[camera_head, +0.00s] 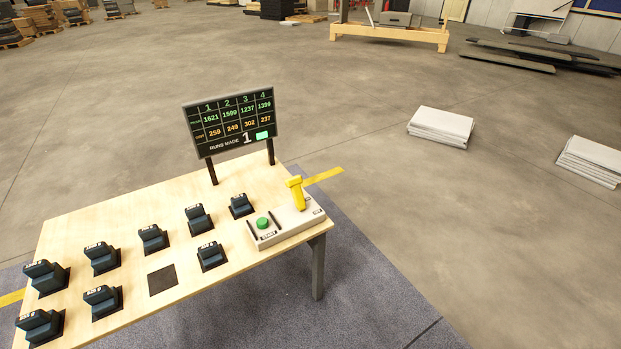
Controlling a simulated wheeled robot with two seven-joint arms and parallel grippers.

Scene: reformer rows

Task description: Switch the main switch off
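The main switch (297,193) looks like a yellow lever handle standing up from a pale grey control box (287,225) at the right end of the wooden table. A green button (262,223) sits on the same box, to the left of the lever. The small labels on the box are mostly too small to read, so I cannot tell which lever position is which. Neither of my grippers shows in the head view.
Several dark blocks (153,238) stand in two rows on the table (130,205), with one bare dark square (162,279) among them. A display board (231,122) reading "runs made 1" stands at the back edge. White stacks (441,127) lie on the open floor to the right.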

